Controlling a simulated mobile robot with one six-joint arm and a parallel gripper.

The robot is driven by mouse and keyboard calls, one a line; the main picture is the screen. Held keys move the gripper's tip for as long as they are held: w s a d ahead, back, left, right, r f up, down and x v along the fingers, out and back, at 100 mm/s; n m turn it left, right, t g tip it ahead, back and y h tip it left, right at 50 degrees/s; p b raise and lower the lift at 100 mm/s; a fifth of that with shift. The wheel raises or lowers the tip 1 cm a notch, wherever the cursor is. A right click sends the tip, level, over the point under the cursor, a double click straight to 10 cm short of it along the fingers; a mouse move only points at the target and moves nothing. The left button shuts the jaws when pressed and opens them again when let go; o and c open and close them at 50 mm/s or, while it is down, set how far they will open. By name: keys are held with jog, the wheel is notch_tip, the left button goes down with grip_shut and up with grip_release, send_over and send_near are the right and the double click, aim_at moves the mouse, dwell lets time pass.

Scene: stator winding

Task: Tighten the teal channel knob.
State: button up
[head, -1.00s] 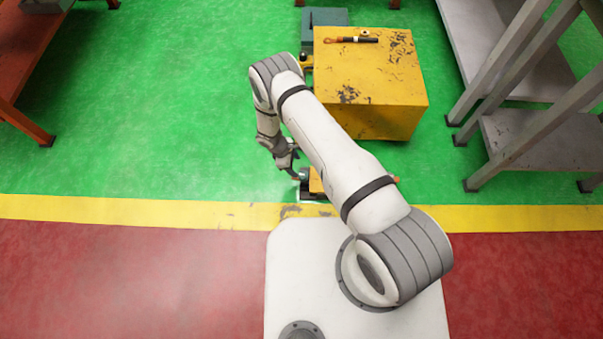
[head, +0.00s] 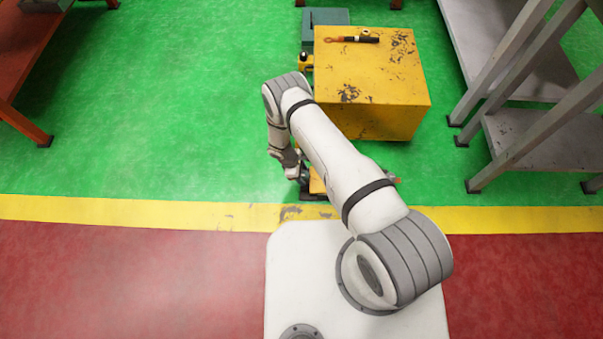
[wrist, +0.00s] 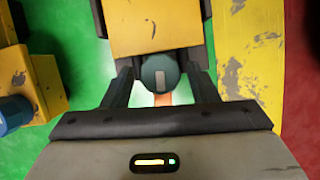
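The teal knob (wrist: 150,68) is a round dark-teal cap with a pale bar mark, seen in the wrist view at the near end of a yellow block (wrist: 150,25). My gripper (wrist: 160,84) is open, with one dark finger on each side of the knob. A small gap seems to show beside the knob, and I cannot tell whether either finger touches it. An orange piece (wrist: 163,99) shows just below the knob between the fingers. In the head view my gripper (head: 296,173) is low beside the small yellow fixture (head: 317,186); the knob is hard to make out there.
A large worn yellow box (head: 372,85) stands behind the fixture, with a dark-handled tool (head: 352,39) on top. A teal box (head: 325,18) is behind it. Grey shelving (head: 535,135) stands right. In the wrist view, another yellow part with a blue end (wrist: 14,113) is at left.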

jog(key=c, duration=0.7)
jog(key=shift+a, duration=0.1)
jog(key=shift+c, duration=0.3)
